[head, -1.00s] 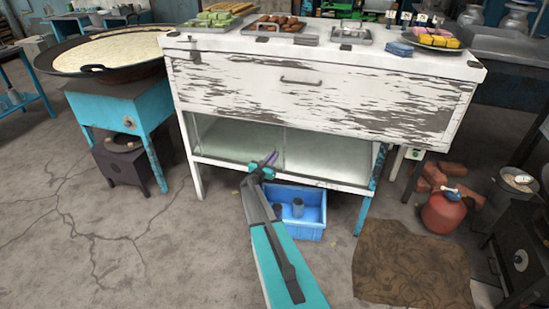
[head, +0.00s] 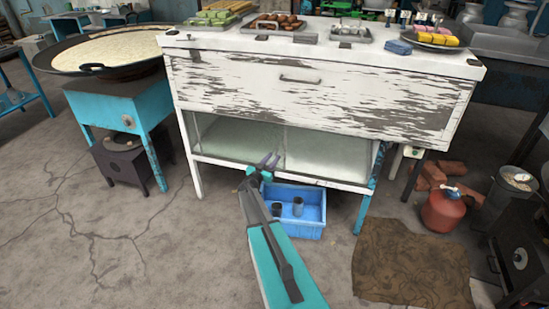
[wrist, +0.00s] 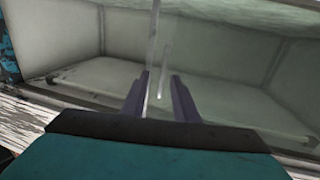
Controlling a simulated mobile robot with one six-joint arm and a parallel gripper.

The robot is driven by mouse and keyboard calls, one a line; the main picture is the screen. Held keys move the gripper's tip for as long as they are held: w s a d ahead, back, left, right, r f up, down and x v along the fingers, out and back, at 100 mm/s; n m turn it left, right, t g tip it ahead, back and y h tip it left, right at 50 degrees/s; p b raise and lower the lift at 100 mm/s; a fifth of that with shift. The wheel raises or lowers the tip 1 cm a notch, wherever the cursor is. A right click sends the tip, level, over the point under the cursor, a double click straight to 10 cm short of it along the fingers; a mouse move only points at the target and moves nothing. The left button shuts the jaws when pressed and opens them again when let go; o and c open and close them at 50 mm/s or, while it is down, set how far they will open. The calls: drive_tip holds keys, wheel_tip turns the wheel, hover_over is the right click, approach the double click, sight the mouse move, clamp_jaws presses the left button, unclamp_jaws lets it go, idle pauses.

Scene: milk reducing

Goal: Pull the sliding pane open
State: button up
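The white, peeling cabinet (head: 320,95) has a lower compartment with a glass front. The left glass area (head: 235,135) and right glass area (head: 325,150) meet at a vertical edge (head: 284,147). My gripper (head: 269,159) is just in front of the lower part of the glass, a little left of that edge. In the wrist view my gripper (wrist: 165,92) is open, its two purple fingers apart. A pale upright strip (wrist: 153,50), perhaps a pane edge or handle, shows between and beyond the fingertips. Whether the fingers touch it I cannot tell.
A blue crate (head: 313,216) with dark cups stands on the floor below the compartment. A teal stand (head: 120,110) with a wide pan is at left. A red container (head: 442,212) and a brown cloth (head: 410,262) lie at right.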

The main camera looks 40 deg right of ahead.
drive_tip(key=v, duration=1)
drive_tip(key=shift+a+b, duration=0.25)
drive_tip(key=shift+b, duration=0.1)
drive_tip(key=shift+a, duration=0.1)
